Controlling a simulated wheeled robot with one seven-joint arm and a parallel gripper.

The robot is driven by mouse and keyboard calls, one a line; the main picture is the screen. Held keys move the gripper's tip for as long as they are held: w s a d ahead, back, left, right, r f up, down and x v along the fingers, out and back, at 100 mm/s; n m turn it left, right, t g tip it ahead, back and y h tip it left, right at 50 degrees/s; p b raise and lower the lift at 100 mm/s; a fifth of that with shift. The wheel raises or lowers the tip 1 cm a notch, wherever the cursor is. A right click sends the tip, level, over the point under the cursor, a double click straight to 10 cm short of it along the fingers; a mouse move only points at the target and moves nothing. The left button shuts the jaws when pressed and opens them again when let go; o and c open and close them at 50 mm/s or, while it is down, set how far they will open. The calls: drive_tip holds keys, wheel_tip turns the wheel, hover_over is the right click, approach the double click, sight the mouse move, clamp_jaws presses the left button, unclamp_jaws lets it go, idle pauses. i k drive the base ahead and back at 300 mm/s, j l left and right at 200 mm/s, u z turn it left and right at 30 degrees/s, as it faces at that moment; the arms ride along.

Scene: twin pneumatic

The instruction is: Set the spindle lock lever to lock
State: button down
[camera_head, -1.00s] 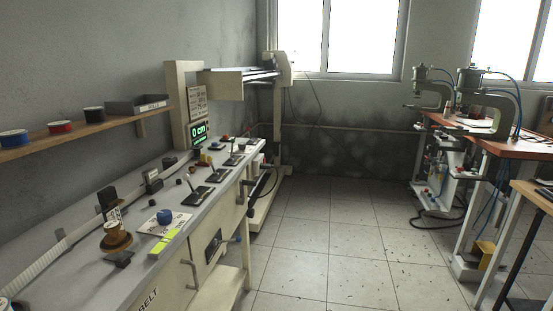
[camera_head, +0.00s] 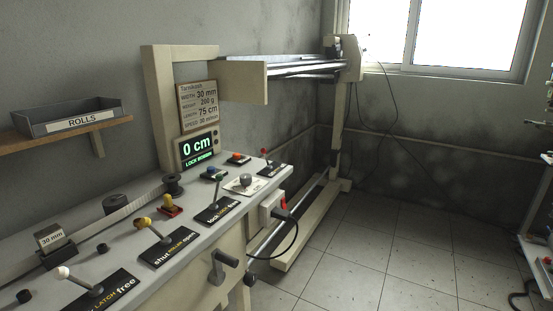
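A lever (camera_head: 217,190) with a dark green knob stands on the bench, on a black plate (camera_head: 226,211) lettered "lock" at the left and "free" at the right. The small middle word on the plate is too blurred to read surely. The lever rises from the plate and tilts slightly right at the top; I cannot tell its exact setting. My gripper is not in view.
The display (camera_head: 197,148) reads "0 cm" above a line starting "LOCK". A yellow-knobbed lever (camera_head: 152,230) on a "shut/open" plate and a white-knobbed lever (camera_head: 78,280) on a "LATCH free" plate stand nearer. A crank handle (camera_head: 222,262) juts from the bench front.

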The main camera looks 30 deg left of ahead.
sight(219, 177)
drive_tip(key=i+u, duration=0.1)
drive_tip(key=i, duration=0.35)
drive_tip(key=i+l+u, duration=0.15)
drive_tip(key=i, duration=0.3)
drive_tip(key=i+l+u, duration=0.1)
drive_tip(key=i, duration=0.35)
drive_tip(key=i+l+u, duration=0.15)
drive_tip(key=i, duration=0.3)
drive_tip(key=i+l+u, duration=0.95)
drive_tip(key=i, duration=0.2)
drive_tip(key=k+j, duration=0.1)
drive_tip(key=j, duration=0.55)
